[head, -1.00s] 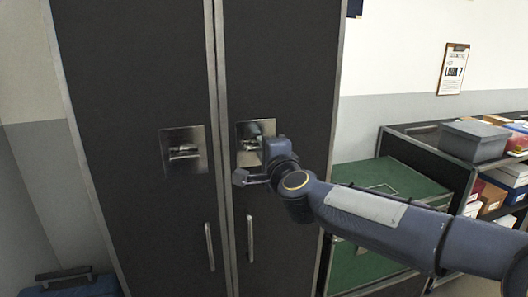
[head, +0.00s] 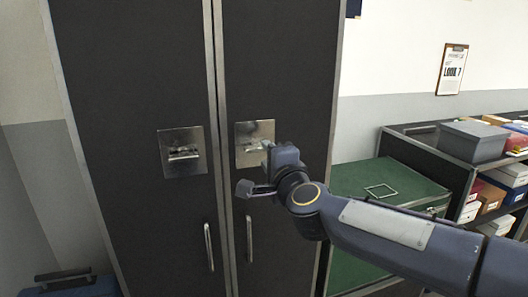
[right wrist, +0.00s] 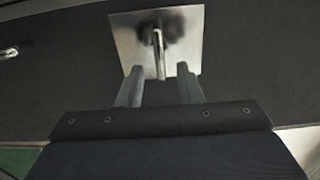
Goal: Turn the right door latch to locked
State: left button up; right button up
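The right door latch is a square metal plate with a lever (head: 252,146) on the right dark door (head: 285,60); my gripper partly hides it in the head view. In the right wrist view, its lever (right wrist: 158,48) points from the plate toward my gripper, between the lines of the two fingers. My right gripper (head: 256,172) is open at the latch's lower right; its fingers (right wrist: 160,84) look empty, and whether they touch the lever cannot be told. The left door latch (head: 183,153) has a roughly horizontal lever. My left gripper is not in view.
Two vertical door handles, left (head: 209,247) and right (head: 249,238), sit below the latches. A green case (head: 400,185) and a shelf with boxes and a grey bin (head: 470,141) stand at the right. A blue case (head: 80,287) is at the lower left.

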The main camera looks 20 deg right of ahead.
jog(key=s, duration=0.4)
jog(key=shift+d, duration=0.1)
jog(key=s+d+f+n+g+y, duration=0.25)
jog(key=s+f+n+g, duration=1.15)
jog(key=s+f, duration=1.15)
notch_tip(320, 180, up, 18)
jog(key=s+n+t+p, duration=0.1)
jog(key=s+n+p, duration=0.1)
jog(key=p, duration=1.5)
jog(key=shift+t+y+p, duration=0.3)
jog(key=shift+y+p, duration=0.05)
jog(key=shift+s+f, duration=0.1)
